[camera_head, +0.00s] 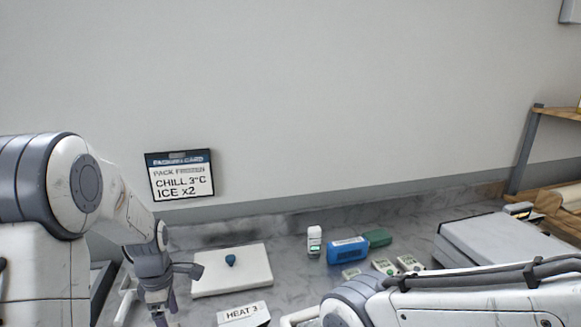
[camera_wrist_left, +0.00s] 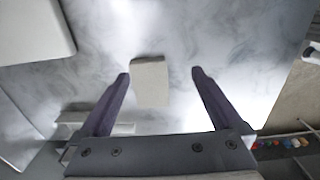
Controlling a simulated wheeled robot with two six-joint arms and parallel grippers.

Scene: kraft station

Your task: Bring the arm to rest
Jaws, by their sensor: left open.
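My left arm comes in from the left in the head view, and its gripper (camera_head: 162,305) points down at the left of the counter, in front of the white board (camera_head: 245,284). In the left wrist view the two dark fingers of my left gripper (camera_wrist_left: 160,73) are wide apart. A small beige block (camera_wrist_left: 150,82) shows between them, on the marble counter beyond; nothing is gripped. My right arm (camera_head: 440,304) lies across the lower right of the head view. Its gripper is out of the picture.
A blue teardrop-shaped piece (camera_head: 231,260) sits on the board. A HEAT 3 sign (camera_head: 243,314) stands near the front. A white bottle (camera_head: 314,241), a blue pack (camera_head: 347,250) and a green pack (camera_head: 377,238) stand behind my right arm. A large grey case (camera_head: 497,241) is at right.

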